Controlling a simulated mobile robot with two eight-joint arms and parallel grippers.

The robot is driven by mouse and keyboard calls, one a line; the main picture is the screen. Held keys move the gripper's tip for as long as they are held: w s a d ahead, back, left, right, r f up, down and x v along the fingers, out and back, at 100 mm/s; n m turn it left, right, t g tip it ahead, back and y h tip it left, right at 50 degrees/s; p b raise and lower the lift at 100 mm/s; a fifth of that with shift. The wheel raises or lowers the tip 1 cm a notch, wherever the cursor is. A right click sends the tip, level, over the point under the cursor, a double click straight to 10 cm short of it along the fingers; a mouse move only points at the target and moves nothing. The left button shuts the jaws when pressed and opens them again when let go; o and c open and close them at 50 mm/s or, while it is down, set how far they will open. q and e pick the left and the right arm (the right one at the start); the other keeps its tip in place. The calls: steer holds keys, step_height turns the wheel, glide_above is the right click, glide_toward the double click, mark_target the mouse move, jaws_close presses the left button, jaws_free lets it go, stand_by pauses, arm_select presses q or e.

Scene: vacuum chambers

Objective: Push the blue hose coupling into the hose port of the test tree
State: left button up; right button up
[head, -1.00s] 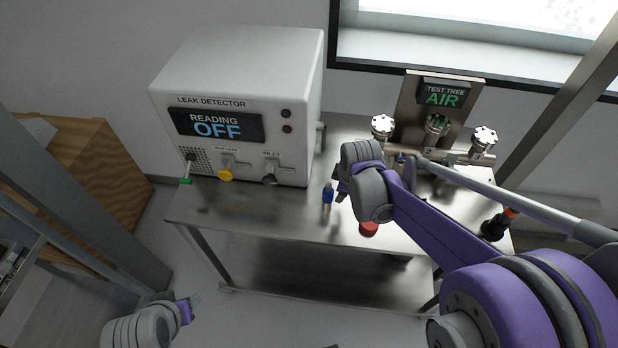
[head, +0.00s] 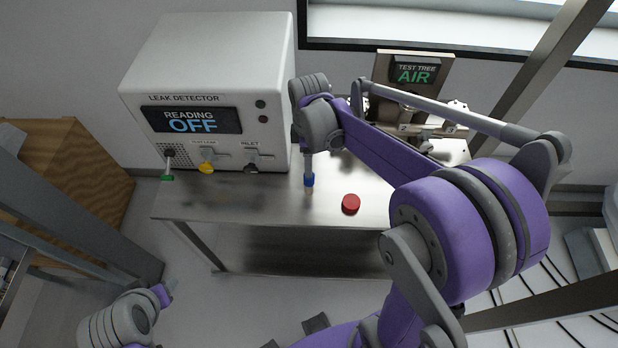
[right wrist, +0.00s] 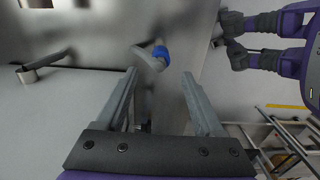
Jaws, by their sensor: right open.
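The blue hose coupling (head: 309,180) is at the front middle of the steel table in the head view. In the right wrist view the blue coupling (right wrist: 161,53) shows just past my fingertips, a grey piece beside it. My right gripper (right wrist: 165,75) is open, its two fingers on either side of the line to the coupling, with no grip on it visible. In the head view the right hand is mostly hidden by its own wrist. The test tree (head: 415,70), reading AIR, stands at the back right, partly behind my arm; I cannot make out its hose port. My left gripper (head: 165,292) is low at the left, away from the table.
The white leak detector (head: 215,85), reading OFF, stands left of the coupling. A red round cap (head: 351,204) lies right of the coupling on the steel table (head: 235,207). The table front left is clear. A wooden crate (head: 70,175) stands left of the table.

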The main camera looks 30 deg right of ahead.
mark_target(309, 180)
step_height(309, 180, down, 8)
steer(key=b, duration=0.4)
steer(key=shift+s+f+b, duration=0.15)
steer(key=shift+b, duration=0.2)
arm_select(q)
step_height(309, 180, down, 7)
steer(key=s, duration=0.2)
steer(key=shift+s+r, duration=0.15)
steer(key=shift+r, duration=0.05)
arm_select(e)
steer(key=shift+f, duration=0.1)
jaws_close()
stand_by(0.3)
stand_by(0.6)
stand_by(0.6)
arm_select(q)
steer(key=shift+w+r+p, duration=0.2)
steer(key=shift+r+p, duration=0.35)
steer(key=shift+r, duration=0.15)
steer(key=shift+w+r+p, duration=0.25)
steer(key=shift+r+p, duration=0.25)
steer(key=shift+r, duration=0.2)
steer(key=shift+w+r+p, duration=0.2)
steer(key=shift+r+p, duration=0.35)
steer(key=shift+r, duration=0.15)
arm_select(e)
steer(key=shift+r, duration=3.05)
